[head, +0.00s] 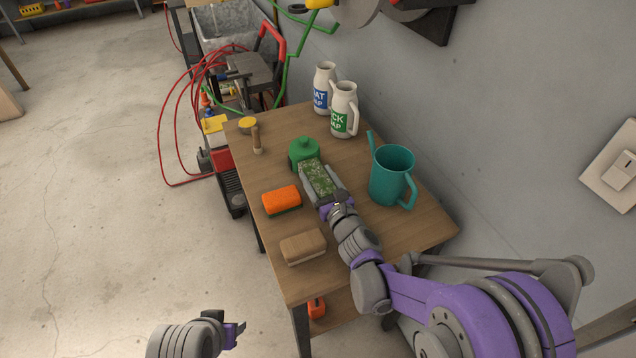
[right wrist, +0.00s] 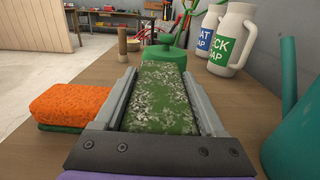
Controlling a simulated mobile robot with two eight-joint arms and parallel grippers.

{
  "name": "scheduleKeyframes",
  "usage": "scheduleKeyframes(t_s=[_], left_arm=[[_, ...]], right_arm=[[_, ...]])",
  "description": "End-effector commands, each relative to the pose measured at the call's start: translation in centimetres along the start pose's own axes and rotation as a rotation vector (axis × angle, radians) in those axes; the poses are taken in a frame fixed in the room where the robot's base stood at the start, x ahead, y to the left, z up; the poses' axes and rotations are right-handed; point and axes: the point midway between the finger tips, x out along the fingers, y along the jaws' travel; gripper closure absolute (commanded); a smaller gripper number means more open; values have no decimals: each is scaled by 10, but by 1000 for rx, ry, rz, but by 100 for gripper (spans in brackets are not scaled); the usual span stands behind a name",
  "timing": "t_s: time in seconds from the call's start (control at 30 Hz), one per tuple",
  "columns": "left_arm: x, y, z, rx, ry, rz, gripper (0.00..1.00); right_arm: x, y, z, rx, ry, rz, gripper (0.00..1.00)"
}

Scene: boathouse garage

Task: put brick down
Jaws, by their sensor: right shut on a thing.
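The brick is a block with a mottled green and whitish top (head: 320,181); it also shows in the right wrist view (right wrist: 160,100). My right gripper (head: 319,177) is shut on it, one grey finger along each long side. The brick is over the wooden table (head: 232,132), just in front of a green lidded container (head: 304,150). I cannot tell whether its underside touches the tabletop. My left gripper (head: 235,335) is low at the bottom of the head view, off the table; its jaw state is unclear.
An orange-topped sponge (head: 281,200) and a tan wooden block (head: 303,246) lie left of my right gripper. A teal watering jug (head: 388,178) stands right. Two white jugs (head: 345,100) (head: 322,78), a wooden peg (head: 256,140) and a yellow-topped tin (head: 248,124) stand farther back. Table's right front is clear.

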Motion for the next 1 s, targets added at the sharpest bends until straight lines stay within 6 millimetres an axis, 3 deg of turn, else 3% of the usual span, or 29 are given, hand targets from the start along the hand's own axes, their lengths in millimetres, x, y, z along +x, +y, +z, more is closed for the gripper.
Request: scheduleKeyframes(t_s=[0.13,0.5,0.53,0.6,1.0], left_arm=[[4,0,2,0,-1,0,50],[6,0,3,0,-2,0,50],[6,0,4,0,-2,0,50],[6,0,3,0,-2,0,50],[3,0,2,0,-1,0,50]], right_arm=[[0,0,-19,1,-1,1,100],[0,0,-22,1,-1,1,100],[0,0,-23,0,0,0,26],[0,0,-22,0,0,0,15],[-4,0,-18,0,0,0,15]])
